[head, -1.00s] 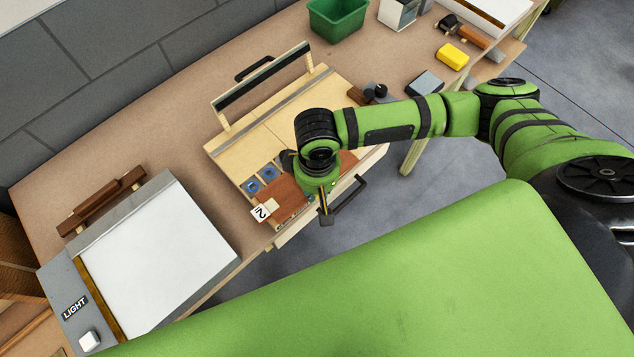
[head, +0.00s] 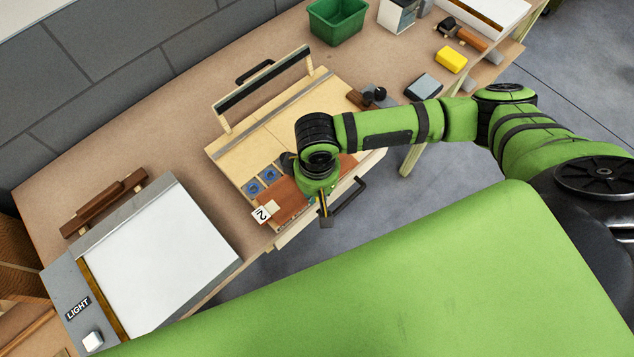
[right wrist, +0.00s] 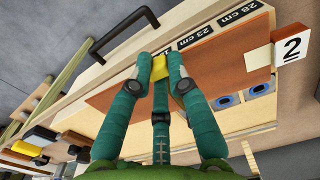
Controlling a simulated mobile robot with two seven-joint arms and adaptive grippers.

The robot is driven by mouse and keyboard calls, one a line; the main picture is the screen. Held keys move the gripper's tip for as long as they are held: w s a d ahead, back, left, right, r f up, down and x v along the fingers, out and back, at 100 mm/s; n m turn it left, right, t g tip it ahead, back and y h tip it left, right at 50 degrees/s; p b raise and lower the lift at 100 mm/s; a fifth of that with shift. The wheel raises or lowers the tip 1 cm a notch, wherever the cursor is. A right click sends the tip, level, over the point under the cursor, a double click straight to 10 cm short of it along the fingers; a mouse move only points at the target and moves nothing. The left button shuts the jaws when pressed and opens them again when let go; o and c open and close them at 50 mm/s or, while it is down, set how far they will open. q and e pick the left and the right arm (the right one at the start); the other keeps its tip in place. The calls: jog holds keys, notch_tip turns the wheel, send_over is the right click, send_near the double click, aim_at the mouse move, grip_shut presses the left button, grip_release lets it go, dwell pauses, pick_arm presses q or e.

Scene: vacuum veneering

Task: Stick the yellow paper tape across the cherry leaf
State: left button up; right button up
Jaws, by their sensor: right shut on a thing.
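The cherry leaf (head: 288,201) is a reddish-brown sheet lying flat on the pale wooden board (head: 233,154); it also shows in the right wrist view (right wrist: 215,72). My right gripper (right wrist: 160,70) is shut on the yellow paper tape (right wrist: 160,73), a small piece between its teal fingertips at the leaf's edge, by the centimetre marks. I cannot tell whether the tape touches the leaf. In the head view my right wrist and hand cover the fingertips and part of the leaf. My left gripper is out of view.
A white "2" tag (head: 262,214) sits at the leaf's left end. Blue pieces (head: 269,174) lie behind the leaf. A black handle (head: 346,202) sticks out at the front. A raised bar (head: 262,90) stands behind; a light panel (head: 160,260) lies left.

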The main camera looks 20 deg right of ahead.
dwell(0.3)
jog(key=shift+p, duration=0.5)
jog(key=shift+f, duration=0.1)
jog(key=o, duration=0.8)
notch_tip(320, 180, up, 12)
